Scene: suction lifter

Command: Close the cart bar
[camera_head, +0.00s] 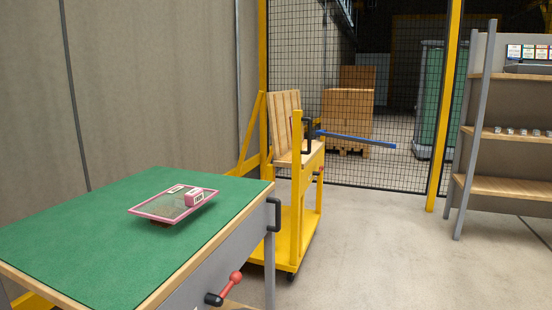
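A yellow wheeled cart (296,230) stands in the middle, behind the green-topped table. It has an upright wooden slatted back and a wooden shelf. A blue bar (360,140) is joined to the cart near a black bracket (308,135). The bar sticks out to the right, roughly level, with its far end free in front of the mesh fence, so it stands open. My gripper is not in view.
The green-topped table (100,225) fills the lower left, carrying a pink-framed panel (162,207). A red-and-black handle (226,290) juts from its side. A mesh fence (395,170) closes off the back. A shelf rack (505,187) stands right. The floor (400,260) between is clear.

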